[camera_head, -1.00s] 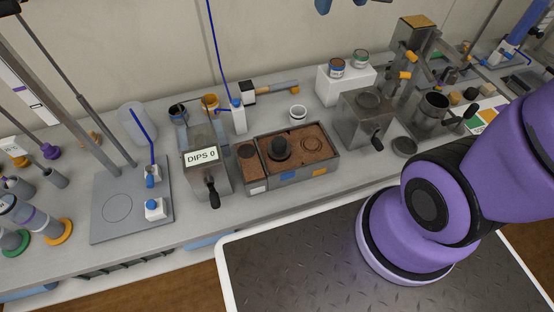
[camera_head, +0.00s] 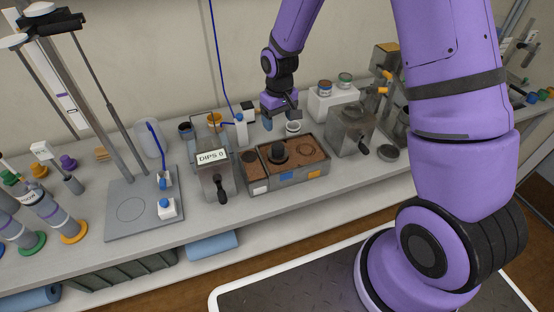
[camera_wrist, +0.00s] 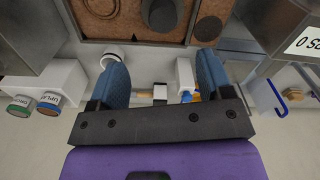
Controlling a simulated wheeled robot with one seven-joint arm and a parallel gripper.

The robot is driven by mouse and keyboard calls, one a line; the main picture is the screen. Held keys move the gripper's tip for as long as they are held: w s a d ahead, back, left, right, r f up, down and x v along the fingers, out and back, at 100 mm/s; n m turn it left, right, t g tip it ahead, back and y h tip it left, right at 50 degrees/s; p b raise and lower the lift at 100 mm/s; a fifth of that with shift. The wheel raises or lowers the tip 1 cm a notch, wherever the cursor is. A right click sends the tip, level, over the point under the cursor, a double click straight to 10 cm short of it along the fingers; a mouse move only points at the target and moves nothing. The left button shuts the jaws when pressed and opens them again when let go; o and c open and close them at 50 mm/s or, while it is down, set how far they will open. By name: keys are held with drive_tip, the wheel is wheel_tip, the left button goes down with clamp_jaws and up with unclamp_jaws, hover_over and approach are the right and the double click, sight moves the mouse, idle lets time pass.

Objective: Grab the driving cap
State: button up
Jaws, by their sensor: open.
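The thing I take for the driving cap is a dark, rounded piece with a brim (camera_head: 278,154). In the wrist view the cap (camera_wrist: 162,14) shows at the top edge, partly cut off, beyond my fingertips. My gripper (camera_head: 281,120) hangs above the bench behind the tray, apart from the cap. In the wrist view my gripper (camera_wrist: 163,72) has its two blue fingers wide apart with nothing held between them.
A metal box with a "DIPS 0" sign (camera_head: 212,157) stands left of the tray. A white cup (camera_head: 293,128) and a white-and-blue bottle (camera_head: 241,131) stand behind it. A metal box with a handle (camera_head: 351,129) stands to the right.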

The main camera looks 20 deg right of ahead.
sight(278, 146)
drive_tip(key=shift+a+f, duration=0.1)
drive_tip(key=shift+f, duration=0.35)
wheel_tip(278, 146, down, 11)
drive_tip(key=shift+r, duration=0.15)
drive_tip(key=c, duration=1.3)
drive_tip(key=shift+r, duration=0.1)
